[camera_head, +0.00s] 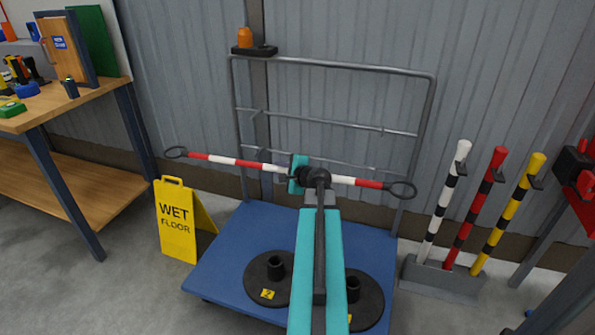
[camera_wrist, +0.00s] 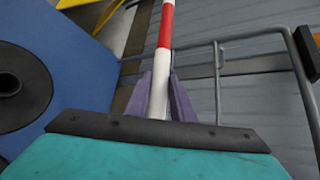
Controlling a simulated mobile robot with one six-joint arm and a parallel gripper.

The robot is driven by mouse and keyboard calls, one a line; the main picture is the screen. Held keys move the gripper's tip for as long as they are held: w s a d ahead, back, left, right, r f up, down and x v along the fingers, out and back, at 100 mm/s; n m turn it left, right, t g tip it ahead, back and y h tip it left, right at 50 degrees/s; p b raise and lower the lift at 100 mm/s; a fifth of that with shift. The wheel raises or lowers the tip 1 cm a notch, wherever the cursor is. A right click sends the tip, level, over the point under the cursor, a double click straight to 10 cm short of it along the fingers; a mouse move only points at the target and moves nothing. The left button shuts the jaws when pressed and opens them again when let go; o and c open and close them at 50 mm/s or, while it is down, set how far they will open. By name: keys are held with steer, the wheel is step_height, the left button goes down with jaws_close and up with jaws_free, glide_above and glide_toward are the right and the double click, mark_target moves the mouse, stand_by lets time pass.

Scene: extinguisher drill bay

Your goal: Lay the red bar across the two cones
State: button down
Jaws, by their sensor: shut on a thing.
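The red and white banded bar (camera_head: 222,161), with a dark ring at each end, is held level above a blue cart. It also shows in the wrist view, running up between the fingers (camera_wrist: 167,30). My gripper (camera_head: 308,178) is shut on the bar near its middle, on a white band; its purple fingers (camera_wrist: 158,98) flank the bar in the wrist view. No traffic cones are visible. Two round black bases with short sockets stand on the cart, a left one (camera_head: 258,290) and a right one (camera_head: 370,306) partly hidden by my arm.
The blue cart (camera_head: 225,262) has a grey rail frame (camera_head: 340,65) at its back, behind the bar. A yellow wet floor sign (camera_head: 175,235) stands left of it. A stand (camera_head: 440,280) with three banded posts is at right. A wooden workbench (camera_head: 85,95) is at left.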

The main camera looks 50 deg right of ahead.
steer(key=w+a+r+n+y+p, duration=0.1)
steer(key=w+a+r+p, duration=0.1)
steer(key=w+a+r, duration=0.5)
steer(key=w+a+y+p, duration=0.15)
steer(key=w+a, duration=0.35)
steer(key=a, duration=0.6)
steer(key=w+a+r+n+p, duration=0.1)
steer(key=w+a+r+p, duration=0.1)
steer(key=w+a+r, duration=0.5)
steer(key=w+a+r+n+y+p, duration=0.1)
steer(key=a+r, duration=0.4)
steer(key=a, duration=1)
steer(key=w+a+r+y+p, duration=0.1)
steer(key=a+r+p, duration=0.3)
steer(key=a, duration=1.2)
steer(key=shift+w+r+n+t, duration=0.4)
steer(key=shift+w+r, duration=0.15)
steer(key=shift+w, duration=0.05)
